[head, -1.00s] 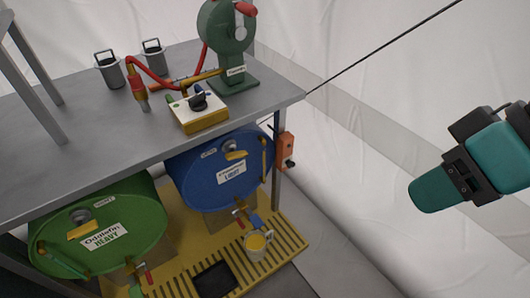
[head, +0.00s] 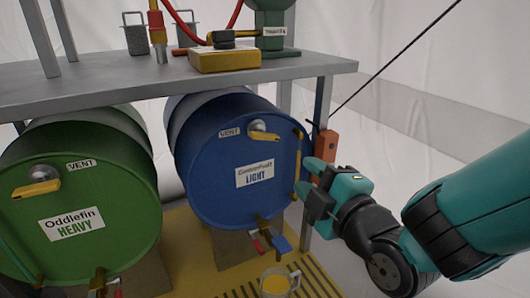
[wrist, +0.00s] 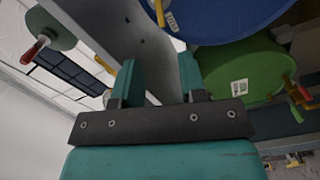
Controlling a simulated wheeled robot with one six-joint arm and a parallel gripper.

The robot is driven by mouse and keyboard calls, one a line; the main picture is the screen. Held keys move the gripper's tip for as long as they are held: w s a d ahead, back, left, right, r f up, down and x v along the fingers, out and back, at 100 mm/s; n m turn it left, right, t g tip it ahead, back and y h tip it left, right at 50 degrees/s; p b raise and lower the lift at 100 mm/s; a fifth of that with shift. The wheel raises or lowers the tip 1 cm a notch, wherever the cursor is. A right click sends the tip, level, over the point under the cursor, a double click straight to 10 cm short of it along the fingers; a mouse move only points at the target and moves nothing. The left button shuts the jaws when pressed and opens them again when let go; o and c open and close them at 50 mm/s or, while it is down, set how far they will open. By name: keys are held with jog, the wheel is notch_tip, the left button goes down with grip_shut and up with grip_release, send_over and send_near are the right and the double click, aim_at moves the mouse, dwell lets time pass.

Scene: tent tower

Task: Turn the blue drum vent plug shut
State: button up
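The blue drum (head: 215,170) lies on its side under the bench, its round face towards me, labelled LIGHT. Its vent plug (head: 259,127), a grey knob with a yellow lever, is high on the face, right of the VENT label. The lever looks roughly level. My gripper (head: 312,180) is beside the right rim of the blue drum, lower than the plug and to its right. In the wrist view its two fingers (wrist: 157,78) stand apart with nothing between them. The blue drum (wrist: 228,18) is at the top of that view.
The green drum (head: 115,185) with its own vent plug (head: 38,182) lies to the left. The bench top (head: 100,82) overhangs both drums. An orange box (head: 326,145) is by the bench leg near my gripper. A mug (head: 275,285) stands below the blue drum's tap (head: 262,235).

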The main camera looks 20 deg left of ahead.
aim_at(267, 140)
jog(key=b+x, duration=0.4)
jog(key=x, duration=1.1)
jog(key=shift+w+a, duration=0.25)
jog(key=shift+w, duration=0.05)
jog(key=shift+w+a+r, duration=0.1)
jog(key=shift+w+a, duration=0.3)
jog(key=shift+a, duration=0.05)
grip_shut()
